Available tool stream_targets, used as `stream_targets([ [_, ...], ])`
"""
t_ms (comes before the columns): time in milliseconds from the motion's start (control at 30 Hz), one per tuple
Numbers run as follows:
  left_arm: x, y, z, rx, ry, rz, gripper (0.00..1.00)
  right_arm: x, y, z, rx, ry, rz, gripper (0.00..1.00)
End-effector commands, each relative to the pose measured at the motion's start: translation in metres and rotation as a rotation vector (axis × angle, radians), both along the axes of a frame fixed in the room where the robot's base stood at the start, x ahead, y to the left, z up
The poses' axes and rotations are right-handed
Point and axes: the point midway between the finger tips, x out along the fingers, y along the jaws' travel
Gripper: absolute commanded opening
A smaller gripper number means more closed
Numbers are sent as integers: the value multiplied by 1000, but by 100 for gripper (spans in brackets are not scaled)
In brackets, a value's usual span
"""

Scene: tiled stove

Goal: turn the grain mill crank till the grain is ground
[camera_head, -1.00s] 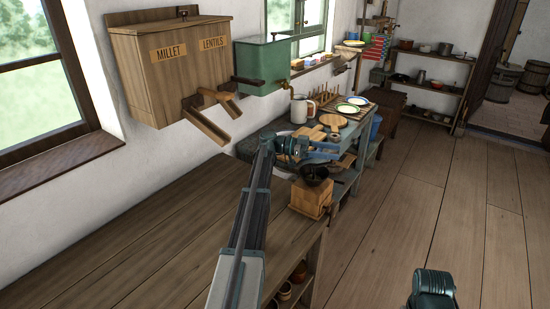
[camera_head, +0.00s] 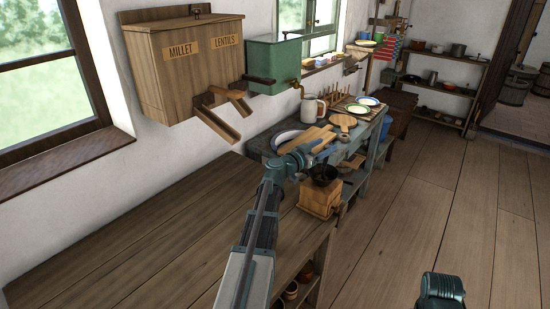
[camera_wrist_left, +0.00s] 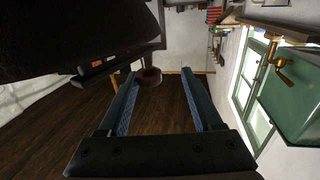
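The grain mill (camera_head: 319,200) is a light wooden box with a black bowl-shaped hopper (camera_head: 323,173) on top. It stands at the far right corner of the near wooden bench. I cannot make out its crank in the head view. My left gripper (camera_head: 328,146) is just above and behind the hopper, apart from it as far as I can tell. In the left wrist view its two blue fingers (camera_wrist_left: 163,85) are spread, with no thing gripped. A small brown round thing appears beyond the fingers; I cannot tell what it is. My right gripper is out of view.
A wooden bin (camera_head: 185,65) marked MILLET and LENTILS and a green tank (camera_head: 274,65) hang on the left wall. The blue-grey table (camera_head: 367,143) behind the mill holds boards, plates and a mug (camera_head: 312,108). Open floor lies right.

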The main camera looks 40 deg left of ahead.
Motion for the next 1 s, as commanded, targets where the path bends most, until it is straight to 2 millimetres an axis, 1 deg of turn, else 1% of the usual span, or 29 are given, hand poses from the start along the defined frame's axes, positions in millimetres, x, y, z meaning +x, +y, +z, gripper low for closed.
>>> stream_targets([
  [33, -5, 0, 0, 0, 0, 43, 65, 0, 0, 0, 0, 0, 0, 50],
  [167, -9, 5, 0, 0, 0, 154, 65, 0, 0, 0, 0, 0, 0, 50],
  [200, -19, 8, 0, 0, 0, 159, 65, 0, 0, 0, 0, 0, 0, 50],
  [300, -39, 9, 0, 0, 0, 157, 65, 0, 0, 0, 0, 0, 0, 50],
  [867, -145, 13, 0, 0, 0, 155, 65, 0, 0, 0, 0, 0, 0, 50],
  [900, -151, 14, 2, 0, 2, 154, 65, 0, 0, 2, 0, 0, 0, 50],
  [933, -149, 23, 10, 3, 13, 152, 65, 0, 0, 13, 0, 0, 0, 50],
  [1000, -154, 35, 15, 9, 36, 148, 65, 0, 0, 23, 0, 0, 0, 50],
])
